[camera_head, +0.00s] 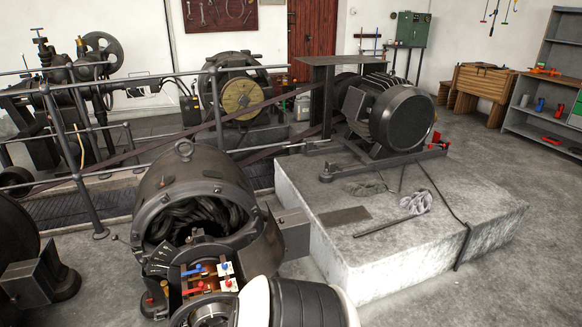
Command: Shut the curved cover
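A dark grey dynamo (190,187) with a lifting ring on top stands at the lower middle. Its rounded housing arches over an open end, where black coiled windings (203,215) show. I cannot clearly tell the curved cover apart from this housing. Below the opening is a terminal board (205,277) with blue and red handles and a white plate. A white and black rounded part, apparently of my own arm, reaches in at the bottom edge and hides the dynamo's lower right. Neither gripper's fingers show.
A concrete plinth (370,270) right of the dynamo carries a large motor (400,117), a rag (417,202) and a bar. Metal railings (85,185) and belts run behind the dynamo. Another dark machine (38,275) stands at the left edge. The floor at right is clear.

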